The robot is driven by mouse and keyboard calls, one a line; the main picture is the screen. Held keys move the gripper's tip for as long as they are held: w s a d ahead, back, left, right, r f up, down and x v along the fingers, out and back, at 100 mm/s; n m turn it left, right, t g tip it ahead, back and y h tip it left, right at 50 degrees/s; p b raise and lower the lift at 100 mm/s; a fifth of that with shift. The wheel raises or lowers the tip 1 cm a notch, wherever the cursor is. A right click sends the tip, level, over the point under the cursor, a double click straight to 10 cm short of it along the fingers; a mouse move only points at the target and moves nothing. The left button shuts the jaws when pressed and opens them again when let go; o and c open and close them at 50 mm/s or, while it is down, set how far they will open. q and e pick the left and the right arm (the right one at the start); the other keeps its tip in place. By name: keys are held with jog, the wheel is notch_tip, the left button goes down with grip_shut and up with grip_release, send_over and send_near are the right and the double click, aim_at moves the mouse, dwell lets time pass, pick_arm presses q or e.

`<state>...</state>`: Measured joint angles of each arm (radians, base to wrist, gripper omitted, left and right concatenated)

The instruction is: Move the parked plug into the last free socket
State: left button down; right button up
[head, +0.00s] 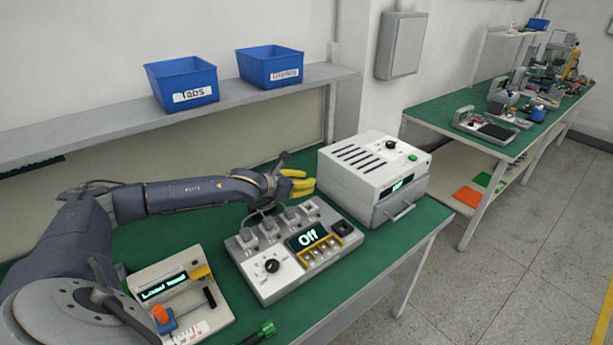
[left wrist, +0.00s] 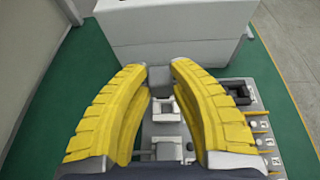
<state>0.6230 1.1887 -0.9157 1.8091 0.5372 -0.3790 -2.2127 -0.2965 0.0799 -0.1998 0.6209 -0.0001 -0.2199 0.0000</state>
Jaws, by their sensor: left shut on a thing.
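The hub (head: 275,280) is a pale box on the green bench with a lit "Off" display, a black knob and a row of grey plugs (head: 268,226) along its back. A dark square socket (head: 342,228) at its right corner is empty; it also shows in the left wrist view (left wrist: 240,92). My left gripper (head: 305,182) has yellow fingers above the back right end of the row. In the left wrist view its fingertips (left wrist: 166,70) are shut on a grey plug (left wrist: 160,76). How the plug meets the hub is hidden. My right gripper is out of view.
A white box with slots (head: 375,170) stands close behind and right of the hub. A small device with a lit display (head: 175,300) sits at front left. Blue bins (head: 182,85) are on the shelf above. Bare green bench (head: 425,215) lies at the right.

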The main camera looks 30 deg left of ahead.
pick_arm(q)
jog(key=shift+a+r, duration=0.2)
jog(key=shift+a, duration=0.1)
jog(key=shift+d+r, duration=0.1)
jog(key=shift+d, duration=0.2)
send_over(305, 208)
jog(key=shift+m+h, duration=0.3)
jog(key=shift+d+f, duration=0.15)
jog(key=shift+f, duration=2.7)
jog(key=shift+f, duration=1.35)
jog(key=c, duration=1.1)
grip_release()
jog(key=v, duration=1)
jog(key=shift+s+r, duration=0.1)
jog(key=shift+s, duration=0.2)
jog(key=shift+s+a+r, duration=0.35)
jog(key=shift+s, duration=0.15)
